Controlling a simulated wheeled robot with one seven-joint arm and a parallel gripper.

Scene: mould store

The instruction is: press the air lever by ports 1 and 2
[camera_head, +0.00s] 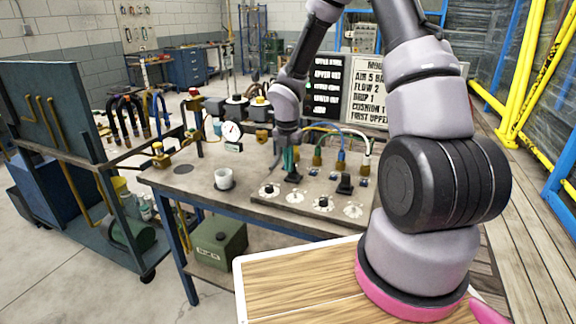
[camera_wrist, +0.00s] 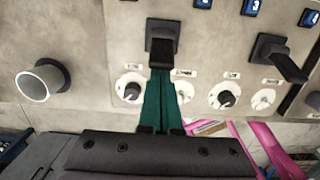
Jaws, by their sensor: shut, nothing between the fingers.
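My gripper (camera_head: 291,165) is at the left part of the grey valve panel (camera_head: 311,211) on the bench. Its green fingers are shut and empty, and in the wrist view (camera_wrist: 160,74) their tips are at the lower end of a black lever (camera_wrist: 163,42). I cannot tell whether they touch it. The same lever shows at the fingertips in the head view (camera_head: 293,178). A second black lever (camera_wrist: 279,57) stands tilted to the right; it also shows in the head view (camera_head: 345,184). Blue number tags (camera_wrist: 251,7) lie above the levers, too small to read surely.
Round knobs (camera_wrist: 226,98) on white dials line the panel's front. Coloured hoses (camera_head: 341,142) rise behind the levers. A lettered board (camera_head: 369,92) stands behind.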

